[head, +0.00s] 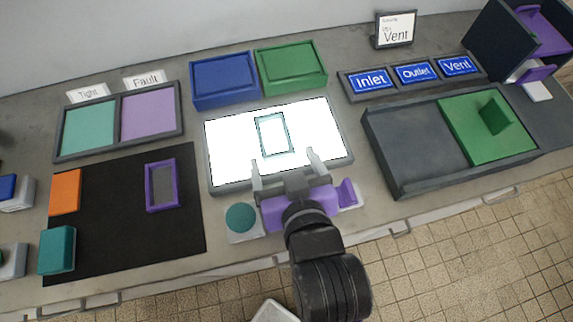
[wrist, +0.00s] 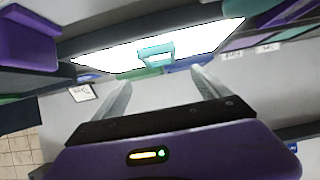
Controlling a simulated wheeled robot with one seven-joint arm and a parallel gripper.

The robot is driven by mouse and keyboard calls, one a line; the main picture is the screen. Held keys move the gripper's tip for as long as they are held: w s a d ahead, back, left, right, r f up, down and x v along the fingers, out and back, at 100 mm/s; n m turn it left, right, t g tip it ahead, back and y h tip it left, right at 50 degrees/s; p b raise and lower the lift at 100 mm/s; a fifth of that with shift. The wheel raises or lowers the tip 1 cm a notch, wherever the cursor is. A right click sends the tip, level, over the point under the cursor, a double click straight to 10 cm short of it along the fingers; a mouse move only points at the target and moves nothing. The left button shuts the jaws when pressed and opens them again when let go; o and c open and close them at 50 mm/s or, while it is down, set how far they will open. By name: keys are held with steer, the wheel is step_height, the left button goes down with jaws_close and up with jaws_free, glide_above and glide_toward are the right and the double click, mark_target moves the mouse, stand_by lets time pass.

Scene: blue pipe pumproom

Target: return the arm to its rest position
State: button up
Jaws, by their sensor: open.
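My gripper (head: 287,171) is open and empty, with its two fingers spread. In the head view its fingertips overlap the near edge of the white lit panel (head: 224,145). In the wrist view my gripper (wrist: 160,85) has nothing between its fingers. A teal-edged rectangular frame (head: 260,135) lies on the panel, beyond the fingertips and apart from them. It also shows in the wrist view (wrist: 157,49). My arm reaches in from the bottom of the head view and hides part of the bench's front edge.
Blue (head: 224,78) and green (head: 291,65) boxes stand behind the panel. A grey tray (head: 412,140) with a green section is at right, below Inlet, Outlet and Vent signs. A black mat (head: 120,215) with several pieces lies left. A teal round button (head: 241,217) sits near the front.

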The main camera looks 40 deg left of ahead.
steer(key=shift+v, duration=1)
step_height(320, 180, up, 6)
steer(key=w+d+m+t+y, duration=0.1)
steer(key=w+d+m+t, duration=0.1)
steer(key=w+d+t, duration=0.15)
steer(key=s+d+f+m+t+h, duration=0.2)
steer(key=d+m+t, duration=0.15)
steer(key=d, duration=0.85)
steer(key=s+d+f+m+h, duration=0.2)
steer(key=s+d+h, duration=0.2)
steer(key=s+d, duration=0.4)
steer(key=s+d+f+m+h, duration=0.2)
steer(key=s+d+f+h, duration=0.1)
steer(key=s+d, duration=0.5)
steer(key=shift+s+d+f+h, duration=0.2)
steer(key=shift+s+d+h, duration=0.2)
steer(key=shift+d+h, duration=0.55)
